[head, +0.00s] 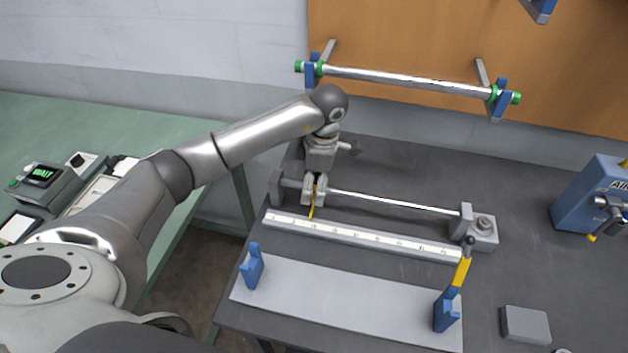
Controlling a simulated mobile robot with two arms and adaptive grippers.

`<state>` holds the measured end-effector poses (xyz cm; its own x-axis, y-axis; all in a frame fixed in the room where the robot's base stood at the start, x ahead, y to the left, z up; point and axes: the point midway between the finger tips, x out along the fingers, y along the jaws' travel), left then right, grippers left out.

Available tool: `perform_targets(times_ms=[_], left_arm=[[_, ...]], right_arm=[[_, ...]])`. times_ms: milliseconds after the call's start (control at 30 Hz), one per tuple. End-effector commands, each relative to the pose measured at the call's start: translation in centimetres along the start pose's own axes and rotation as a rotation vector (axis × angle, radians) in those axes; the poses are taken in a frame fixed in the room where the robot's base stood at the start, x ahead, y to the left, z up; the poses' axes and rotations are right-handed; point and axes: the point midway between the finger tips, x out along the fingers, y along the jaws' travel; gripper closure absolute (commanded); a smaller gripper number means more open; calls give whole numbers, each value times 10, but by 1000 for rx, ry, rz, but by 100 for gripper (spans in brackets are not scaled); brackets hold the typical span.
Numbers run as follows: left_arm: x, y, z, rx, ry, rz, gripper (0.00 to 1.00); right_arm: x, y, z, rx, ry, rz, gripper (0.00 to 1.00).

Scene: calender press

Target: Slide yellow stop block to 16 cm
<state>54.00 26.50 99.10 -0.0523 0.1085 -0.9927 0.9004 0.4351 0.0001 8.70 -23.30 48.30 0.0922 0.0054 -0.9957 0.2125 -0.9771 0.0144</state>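The yellow stop block (312,207) is at the left part of the steel rail (395,202); only a narrow yellow strip shows, reaching toward the white scale (360,237) in front. My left gripper (314,190) points down over the block, with its fingers at either side of the yellow. The fingers hide most of the block, and I cannot tell whether they press on it. The scale's marks are too small to read. My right gripper is not in view.
A grey end block (480,228) closes the rail's right end. A yellow and black handle (463,268) stands by the blue right cradle (446,312) on the pale plate (340,303). A roller (400,82) hangs on the wall behind. A blue box (588,195) stands right.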

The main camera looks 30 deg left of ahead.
Motion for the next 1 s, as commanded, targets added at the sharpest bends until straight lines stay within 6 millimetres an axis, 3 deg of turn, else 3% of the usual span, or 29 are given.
perform_targets(times_ms=[67, 333, 1000], left_arm=[[0, 0, 0, 0, 0, 0, 46], [0, 0, 0, -1, 0, 1, 81], [-4, -5, 33, -1, -3, 4, 82]], right_arm=[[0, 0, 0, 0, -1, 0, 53], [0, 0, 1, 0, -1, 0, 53], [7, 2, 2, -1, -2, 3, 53]])
